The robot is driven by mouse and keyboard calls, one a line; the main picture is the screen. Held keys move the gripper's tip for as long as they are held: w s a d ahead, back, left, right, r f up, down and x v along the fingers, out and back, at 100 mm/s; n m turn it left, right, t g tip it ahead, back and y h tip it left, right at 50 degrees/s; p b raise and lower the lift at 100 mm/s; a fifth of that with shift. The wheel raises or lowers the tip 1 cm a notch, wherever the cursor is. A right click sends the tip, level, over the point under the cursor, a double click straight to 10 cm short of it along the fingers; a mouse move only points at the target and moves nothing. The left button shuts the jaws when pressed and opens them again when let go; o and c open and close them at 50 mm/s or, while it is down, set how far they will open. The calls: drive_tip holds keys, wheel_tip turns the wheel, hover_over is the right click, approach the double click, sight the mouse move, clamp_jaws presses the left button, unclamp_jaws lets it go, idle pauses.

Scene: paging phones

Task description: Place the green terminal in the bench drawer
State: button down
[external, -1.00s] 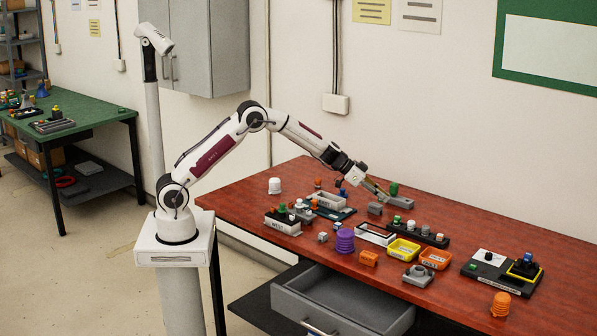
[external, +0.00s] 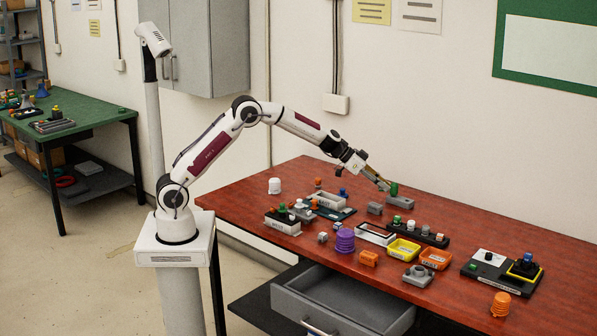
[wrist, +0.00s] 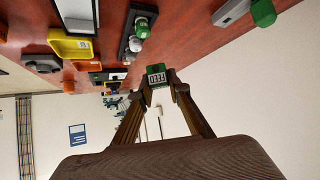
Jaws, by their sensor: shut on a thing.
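The green terminal (wrist: 156,74), a small block with a white marked label, sits between the two fingertips of my gripper (wrist: 160,84) in the wrist view. My gripper is shut on it, above the bench. In the external view my gripper (external: 384,185) is over the back of the bench, beside a green upright piece (external: 394,188); I cannot tell the held terminal apart there. The bench drawer (external: 345,292) is grey and pulled open below the front edge of the bench, and its visible inside looks empty.
The red-brown bench (external: 460,225) carries a dark strip of knobs (external: 417,232), a yellow tray (external: 403,249), an orange tray (external: 436,258), a purple ribbed piece (external: 345,240) and a grey block (external: 375,208).

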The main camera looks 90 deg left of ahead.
drive_tip(key=s+d+m+h, duration=0.2)
drive_tip(key=s+d, duration=0.2)
drive_tip(key=d, duration=0.7)
drive_tip(key=m+g+h, duration=0.3)
drive_tip(key=m, duration=0.2)
hover_over(329, 301)
drive_tip(key=d, duration=0.4)
wheel_tip(329, 301, down, 18)
drive_tip(key=shift+s+a+r, duration=0.15)
drive_tip(key=shift+s+r, duration=0.05)
drive_tip(key=shift+s, duration=0.1)
drive_tip(key=shift+f, duration=0.2)
drive_tip(key=shift+f, duration=2.75)
drive_tip(key=shift+f, duration=2.1)
drive_tip(key=shift+f, duration=0.1)
